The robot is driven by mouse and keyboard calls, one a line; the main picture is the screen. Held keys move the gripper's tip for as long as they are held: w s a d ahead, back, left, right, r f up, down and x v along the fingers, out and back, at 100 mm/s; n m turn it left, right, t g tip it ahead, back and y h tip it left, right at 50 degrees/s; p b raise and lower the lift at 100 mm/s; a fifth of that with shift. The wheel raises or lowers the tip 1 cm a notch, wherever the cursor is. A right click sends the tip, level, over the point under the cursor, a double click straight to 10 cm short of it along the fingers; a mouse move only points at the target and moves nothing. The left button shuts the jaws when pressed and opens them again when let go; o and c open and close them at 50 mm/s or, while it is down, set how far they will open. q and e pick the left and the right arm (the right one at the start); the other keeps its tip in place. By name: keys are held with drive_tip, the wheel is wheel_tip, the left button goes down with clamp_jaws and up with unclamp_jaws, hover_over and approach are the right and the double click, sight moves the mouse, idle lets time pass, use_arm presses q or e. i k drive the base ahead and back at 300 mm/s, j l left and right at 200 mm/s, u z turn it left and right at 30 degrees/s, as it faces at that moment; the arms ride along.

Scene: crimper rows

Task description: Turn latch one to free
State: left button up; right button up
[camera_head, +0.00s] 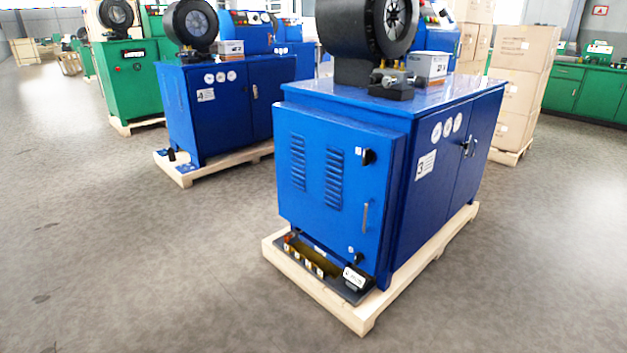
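The nearest blue crimper cabinet (408,210) bears a label with a 3 and stands on a wooden pallet. Its louvred front door (310,195) looks closed. A black latch knob (368,157) sits at the door's upper right. A grey bar handle (366,217) is below it, and a small dark fitting (351,252) is near the bottom right corner. Which of these is latch one, and how it is turned, I cannot tell. Neither of my grippers is in view.
A dark tray (340,286) with small tagged items lies on the pallet (366,320) below the door. A second blue cabinet (212,120) stands behind left. Cardboard boxes (522,80) are stacked behind right. The grey floor (130,260) at left and front is clear.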

sight(359, 256)
drive_tip(key=i+j+z, duration=0.1)
drive_tip(key=i+j, duration=0.25)
drive_tip(key=i+j+z, duration=0.1)
drive_tip(key=i+j, duration=0.25)
drive_tip(key=i+j+z, duration=0.1)
drive_tip(key=i+j, duration=0.2)
drive_tip(key=j, duration=0.15)
drive_tip(key=i+j+z, duration=0.1)
drive_tip(key=i+j, duration=0.2)
drive_tip(key=j, duration=0.15)
drive_tip(key=i+j+z, duration=0.1)
drive_tip(key=i+j, duration=0.2)
drive_tip(key=j, duration=0.15)
